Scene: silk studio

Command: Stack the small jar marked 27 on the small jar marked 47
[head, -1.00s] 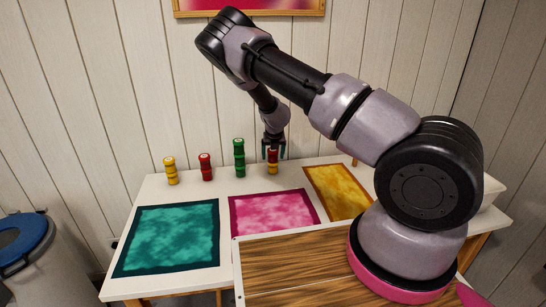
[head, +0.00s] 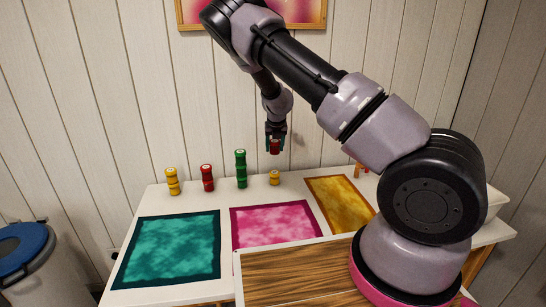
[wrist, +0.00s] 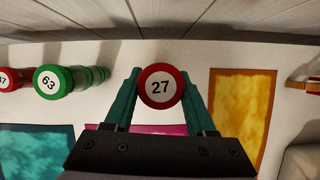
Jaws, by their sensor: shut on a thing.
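The small red jar marked 27 (wrist: 160,87) is between the fingers of my gripper (wrist: 158,92), its numbered lid facing the wrist camera. In the head view my gripper (head: 275,142) holds this red jar (head: 275,148) upright in the air, above and apart from a small yellow jar (head: 274,178) on the table. A red jar stack (head: 207,177) stands to the left. Its lid (wrist: 5,79) is cut by the wrist view's left edge; the number ends in 7, the first digit is unclear. I cannot tell which jar is marked 47.
A tall green stack (head: 241,168), topped by a lid marked 63 (wrist: 48,82), stands between the red stack and the lone yellow jar. A yellow stack (head: 172,181) is at far left. Teal (head: 168,248), pink (head: 275,222) and yellow (head: 340,196) mats lie in front. The wall is close behind.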

